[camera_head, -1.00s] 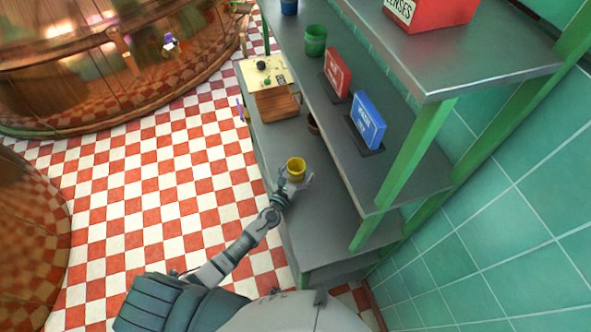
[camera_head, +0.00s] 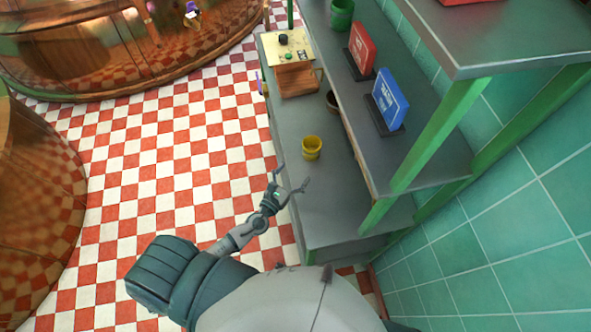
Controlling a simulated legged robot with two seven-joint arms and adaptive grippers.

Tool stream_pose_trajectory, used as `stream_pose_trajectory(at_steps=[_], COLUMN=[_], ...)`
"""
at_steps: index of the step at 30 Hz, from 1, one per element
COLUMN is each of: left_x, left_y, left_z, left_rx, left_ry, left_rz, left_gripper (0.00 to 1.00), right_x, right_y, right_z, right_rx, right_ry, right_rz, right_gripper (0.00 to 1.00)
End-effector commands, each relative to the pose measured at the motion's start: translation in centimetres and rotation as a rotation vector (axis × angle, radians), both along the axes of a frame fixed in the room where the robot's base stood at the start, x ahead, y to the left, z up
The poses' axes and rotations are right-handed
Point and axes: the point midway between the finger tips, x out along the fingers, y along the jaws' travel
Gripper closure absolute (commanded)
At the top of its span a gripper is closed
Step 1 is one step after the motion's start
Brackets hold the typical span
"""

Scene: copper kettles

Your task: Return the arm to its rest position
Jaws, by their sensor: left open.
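My left gripper (camera_head: 291,179) is open and empty, its two fingers spread over the left edge of the grey lower shelf. My left arm reaches up to it from the bottom of the view. A yellow cup (camera_head: 312,148) stands upright on the lower shelf (camera_head: 335,205), just beyond the gripper and apart from its fingers. My right gripper is not in view.
A wooden box with a pale top (camera_head: 290,75) stands farther back on the lower shelf. A red box (camera_head: 361,47), a blue box (camera_head: 391,99) and a green cup (camera_head: 341,14) stand on the shelf above. Green posts (camera_head: 437,130) hold the shelves. Checkered floor (camera_head: 180,170) lies open at left.

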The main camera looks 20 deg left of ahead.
Motion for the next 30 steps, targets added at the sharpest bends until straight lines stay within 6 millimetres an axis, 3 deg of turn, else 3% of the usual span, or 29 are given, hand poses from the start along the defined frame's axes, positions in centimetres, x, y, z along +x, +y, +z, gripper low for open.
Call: stream_pose_trajectory(at_steps=[7,14,17,19,21,24,30], left_x=[0.0,0.0,-0.3,-1.1,-2.7,-6.1,-12.1], left_y=[0.4,0.7,2.7,5.3,8.0,10.2,9.4], left_z=[0.0,0.5,1.8,2.3,1.6,-0.8,-4.4], left_rx=[-0.001,-0.085,-0.365,-0.683,-1.053,-1.518,-2.060], left_ry=[0.000,0.008,0.035,0.068,0.109,0.165,0.256], left_rz=[0.000,0.043,0.178,0.336,0.531,0.806,1.222], left_gripper=[0.08,0.08,0.08,0.08,0.08,0.08,0.08], right_x=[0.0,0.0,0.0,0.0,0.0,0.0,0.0], right_y=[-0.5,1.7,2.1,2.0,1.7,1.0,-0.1], right_z=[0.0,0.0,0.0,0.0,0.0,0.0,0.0], right_rx=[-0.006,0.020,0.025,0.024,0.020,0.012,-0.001], right_ry=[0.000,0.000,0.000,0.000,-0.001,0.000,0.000], right_rz=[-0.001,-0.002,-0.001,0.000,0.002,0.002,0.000], right_gripper=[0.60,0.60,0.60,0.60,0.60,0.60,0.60])
